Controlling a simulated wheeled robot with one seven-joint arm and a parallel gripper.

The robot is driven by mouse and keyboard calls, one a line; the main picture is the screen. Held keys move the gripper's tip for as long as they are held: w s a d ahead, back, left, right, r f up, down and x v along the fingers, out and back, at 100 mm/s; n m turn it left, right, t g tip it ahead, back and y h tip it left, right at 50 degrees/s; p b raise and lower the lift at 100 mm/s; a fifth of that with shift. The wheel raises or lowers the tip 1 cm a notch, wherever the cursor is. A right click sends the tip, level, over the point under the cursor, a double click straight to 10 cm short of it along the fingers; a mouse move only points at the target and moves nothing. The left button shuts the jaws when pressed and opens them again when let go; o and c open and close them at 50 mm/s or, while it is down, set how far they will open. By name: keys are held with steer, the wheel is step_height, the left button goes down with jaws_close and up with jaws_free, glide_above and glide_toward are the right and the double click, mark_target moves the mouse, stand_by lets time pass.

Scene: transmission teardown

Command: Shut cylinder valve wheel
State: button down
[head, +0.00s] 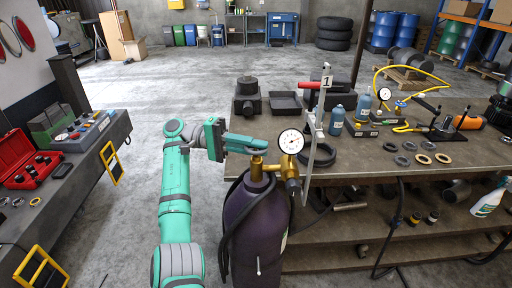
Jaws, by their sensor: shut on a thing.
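A dark purple gas cylinder (256,226) stands upright against the front left edge of the workbench. A brass valve (257,170) sits on its top, with a round white pressure gauge (291,141) to the right. My teal gripper (256,145) reaches in from the left, at the top of the valve stem. Its fingers are shut on the valve wheel, which they largely hide. The wheel's outline and how far it is turned cannot be told.
A clamp with a red handle (309,85) stands upright just right of the gauge. A black hose (228,222) hangs along the cylinder. The workbench (380,182) holds rings, bottles and a second gauge. A left bench carries a red toolbox (22,160).

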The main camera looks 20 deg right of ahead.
steer(key=shift+s+d+f, duration=0.1)
steer(key=shift+d, duration=0.1)
stand_by(0.5)
steer(key=c, duration=1.8)
jaws_free()
steer(key=shift+a, duration=0.2)
